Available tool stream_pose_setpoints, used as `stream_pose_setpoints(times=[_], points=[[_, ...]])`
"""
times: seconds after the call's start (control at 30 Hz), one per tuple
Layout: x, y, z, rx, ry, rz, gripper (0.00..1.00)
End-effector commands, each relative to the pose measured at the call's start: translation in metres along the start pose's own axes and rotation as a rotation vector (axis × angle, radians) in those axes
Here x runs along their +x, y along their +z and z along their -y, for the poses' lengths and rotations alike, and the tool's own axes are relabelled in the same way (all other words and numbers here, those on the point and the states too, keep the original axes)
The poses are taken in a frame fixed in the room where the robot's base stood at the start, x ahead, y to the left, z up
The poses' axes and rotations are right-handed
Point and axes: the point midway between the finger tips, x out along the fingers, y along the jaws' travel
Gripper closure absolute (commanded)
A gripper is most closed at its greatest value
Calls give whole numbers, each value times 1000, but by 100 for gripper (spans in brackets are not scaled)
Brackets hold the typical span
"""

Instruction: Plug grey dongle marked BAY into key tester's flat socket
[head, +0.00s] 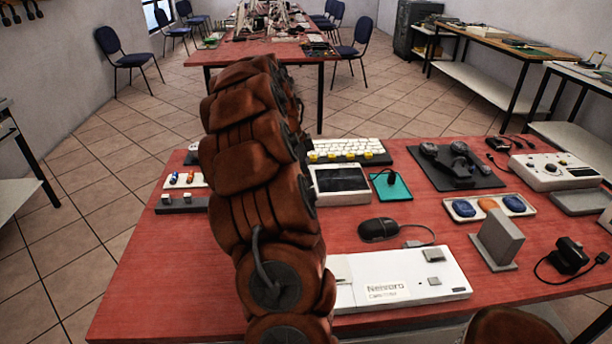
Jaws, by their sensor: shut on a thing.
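My arm rises through the middle of the head view and bends away at the top; my gripper is hidden behind it, so neither its jaws nor anything in them shows. I cannot pick out a grey dongle marked BAY, and no such lettering is readable. Small orange and blue pieces sit on a white tray (198,184) at the left of the red table. A dark grey bar (200,205) with small light blocks lies in front of it. I cannot tell which device is the key tester; a white box with a dark screen (341,184) stands right of my arm. No flat socket is discernible.
The red table (440,215) also holds a white console (390,280), black mouse (379,229), keyboard (348,150), teal pad (390,188) with a dark corded piece, grey stand (497,240) and white knobbed device (552,171). A loose cable lies at the right. Bare tabletop shows at front left.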

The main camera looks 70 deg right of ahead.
Motion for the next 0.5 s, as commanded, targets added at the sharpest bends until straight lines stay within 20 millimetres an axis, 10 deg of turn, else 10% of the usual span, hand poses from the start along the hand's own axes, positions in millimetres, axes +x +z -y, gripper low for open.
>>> stream_pose_setpoints(times=[0.5], points=[[8, 3, 0, 0, 1, 0, 100]])
